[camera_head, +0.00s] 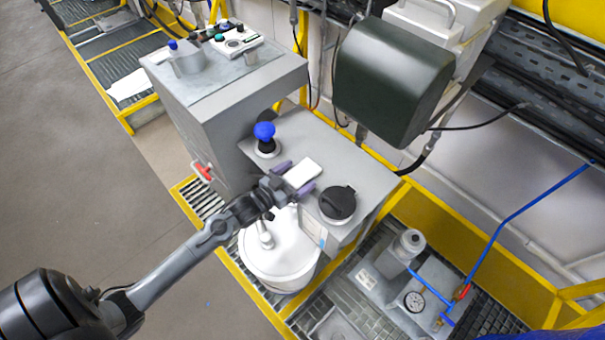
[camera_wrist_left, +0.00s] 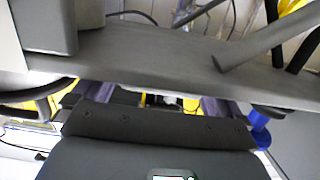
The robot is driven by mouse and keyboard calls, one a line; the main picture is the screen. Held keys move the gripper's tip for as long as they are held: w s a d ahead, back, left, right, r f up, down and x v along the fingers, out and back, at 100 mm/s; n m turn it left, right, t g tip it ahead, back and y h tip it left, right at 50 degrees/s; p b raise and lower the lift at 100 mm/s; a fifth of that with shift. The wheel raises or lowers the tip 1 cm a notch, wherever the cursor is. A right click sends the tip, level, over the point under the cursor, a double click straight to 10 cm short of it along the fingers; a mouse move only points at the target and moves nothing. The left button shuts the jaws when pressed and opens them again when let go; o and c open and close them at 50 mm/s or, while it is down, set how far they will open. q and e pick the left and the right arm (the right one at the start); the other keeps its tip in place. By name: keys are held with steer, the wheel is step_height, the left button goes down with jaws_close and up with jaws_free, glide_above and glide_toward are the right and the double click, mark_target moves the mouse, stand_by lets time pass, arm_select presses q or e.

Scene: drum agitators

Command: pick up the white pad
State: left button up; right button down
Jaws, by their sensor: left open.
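The white pad (camera_head: 302,173) is a small flat piece at the front edge of the grey machine top. My left gripper (camera_head: 294,178) reaches in from the lower left, open, with one purple fingertip on each side of the pad. I cannot tell whether the fingers touch it. In the left wrist view, the open fingers of the left gripper (camera_wrist_left: 155,97) show beyond its dark housing; the pad cannot be made out clearly there. My right gripper is not in view.
A blue knob (camera_head: 264,131) stands behind left of the gripper, and a black round cap (camera_head: 337,203) stands to its right. A white drum (camera_head: 279,252) is below. A dark motor housing (camera_head: 393,80) hangs above right. The floor at left is clear.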

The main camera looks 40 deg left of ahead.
arm_select(q)
steer(key=shift+w, duration=0.15)
steer(key=c, duration=1)
steer(key=shift+o, duration=0.2)
steer(key=shift+r, duration=0.1)
